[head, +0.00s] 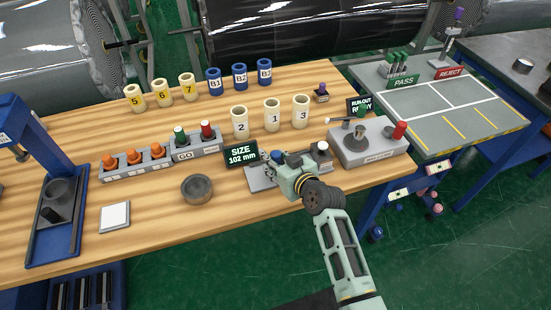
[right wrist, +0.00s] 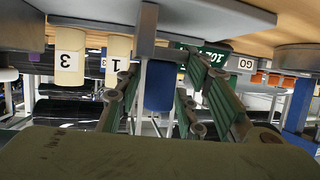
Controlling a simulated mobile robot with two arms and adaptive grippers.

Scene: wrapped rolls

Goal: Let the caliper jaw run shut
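The caliper gauge (head: 262,180) is a grey bench device at the front of the table, partly hidden behind my right gripper. Its dark display (head: 241,155) reads "SIZE 102 mm" and also shows upside down in the right wrist view (right wrist: 206,57). My right gripper (head: 281,163) is over the gauge. In the right wrist view its two green-padded fingers (right wrist: 157,95) stand apart, with a blue cylindrical part (right wrist: 160,86) showing between them. I cannot tell whether either finger touches it. The exact jaw opening is hidden. My left gripper is not in view.
Front-left tabletop is partly clear.

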